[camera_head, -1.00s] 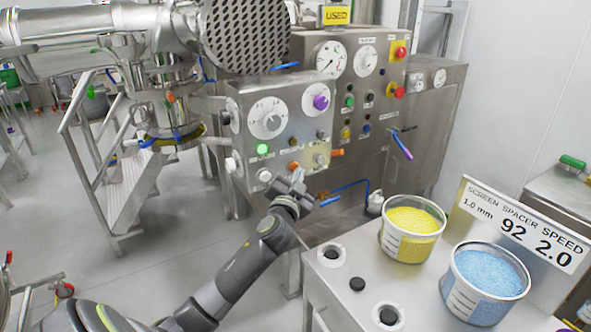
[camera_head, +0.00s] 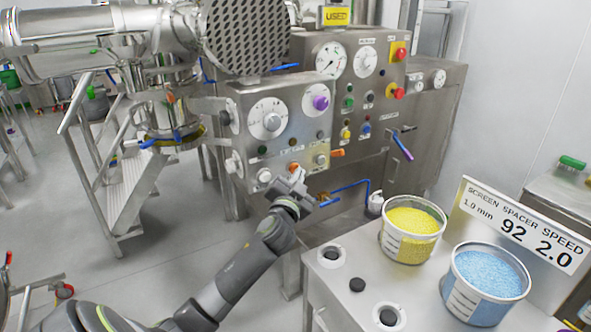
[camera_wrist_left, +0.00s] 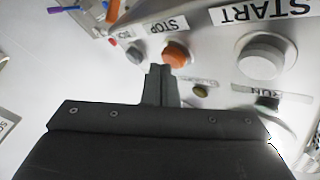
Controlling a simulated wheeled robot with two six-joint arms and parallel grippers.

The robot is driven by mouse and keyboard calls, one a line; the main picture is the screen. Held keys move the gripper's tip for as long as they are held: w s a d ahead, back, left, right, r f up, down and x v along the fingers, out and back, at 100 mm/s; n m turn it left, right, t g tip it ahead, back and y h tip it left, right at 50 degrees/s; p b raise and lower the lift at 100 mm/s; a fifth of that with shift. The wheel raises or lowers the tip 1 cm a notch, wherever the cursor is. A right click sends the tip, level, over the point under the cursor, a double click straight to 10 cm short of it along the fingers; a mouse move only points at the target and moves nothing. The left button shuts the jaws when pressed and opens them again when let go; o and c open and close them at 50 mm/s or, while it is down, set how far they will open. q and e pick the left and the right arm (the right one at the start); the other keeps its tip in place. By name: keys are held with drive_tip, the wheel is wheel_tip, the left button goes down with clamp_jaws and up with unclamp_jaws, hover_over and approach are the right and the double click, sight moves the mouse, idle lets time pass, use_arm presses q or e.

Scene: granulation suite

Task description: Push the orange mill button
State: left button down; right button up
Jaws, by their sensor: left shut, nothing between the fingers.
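The orange mill button (camera_head: 294,168) sits low on the front of the steel control box (camera_head: 291,132). It also shows in the left wrist view (camera_wrist_left: 176,53), beside a STOP label. My left gripper (camera_head: 298,179) is shut and empty, just in front of and below the button. In the left wrist view its closed fingertips (camera_wrist_left: 159,69) overlap the button's lower left edge. I cannot tell whether they touch it. A white START button (camera_head: 265,176) is left of the orange one. The lamp (camera_head: 262,151) above it is dark. My right gripper is not in view.
An orange handle (camera_head: 337,153) and a purple knob (camera_head: 320,102) stick out nearby. A blue-handled valve pipe (camera_head: 345,188) is right of my gripper. A steel table with a yellow tub (camera_head: 408,247) and a blue tub (camera_head: 468,301) stands at the right.

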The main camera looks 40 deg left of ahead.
use_arm(q)
drive_tip(key=shift+s+d, duration=0.2)
drive_tip(key=shift+d, duration=0.35)
drive_tip(key=d, duration=0.1)
drive_tip(key=s+d, duration=0.1)
drive_tip(key=d, duration=0.1)
drive_tip(key=s+d+p, duration=0.1)
drive_tip(key=shift+d, duration=0.3)
idle(0.7)
